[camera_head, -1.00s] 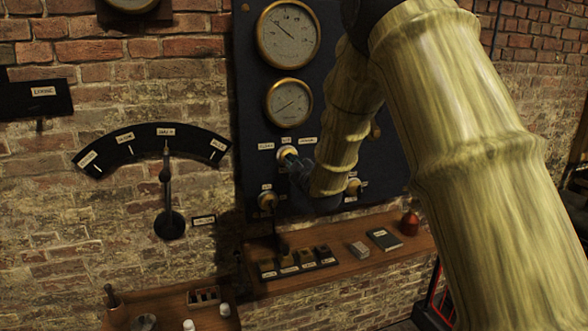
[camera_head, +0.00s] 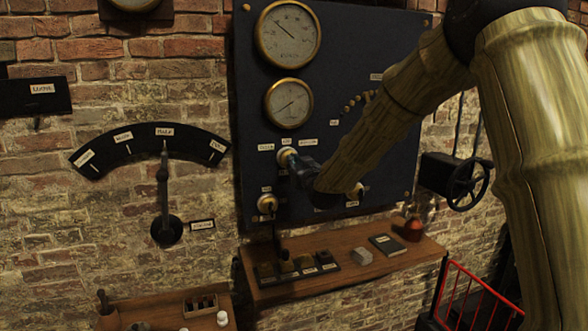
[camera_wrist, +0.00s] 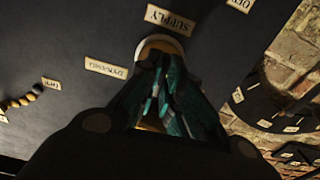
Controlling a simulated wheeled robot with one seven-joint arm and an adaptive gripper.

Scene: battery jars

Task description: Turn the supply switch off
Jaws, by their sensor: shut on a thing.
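The supply switch (camera_head: 285,154) is a small brass-ringed knob on the dark panel (camera_head: 350,60), below the two round gauges. Small white labels stand above and beside it. In the wrist view, the upside-down SUPPLY label (camera_wrist: 170,20) sits just above the switch's pale brass ring (camera_wrist: 158,44). My gripper (camera_head: 295,163) is at the switch, its fingers closed on the knob. In the wrist view, the teal fingers of my gripper (camera_wrist: 160,65) come together over the knob and hide most of it. The exact angle of the switch cannot be told.
A wooden shelf (camera_head: 345,271) below carries small blocks, a book and a reddish flask.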

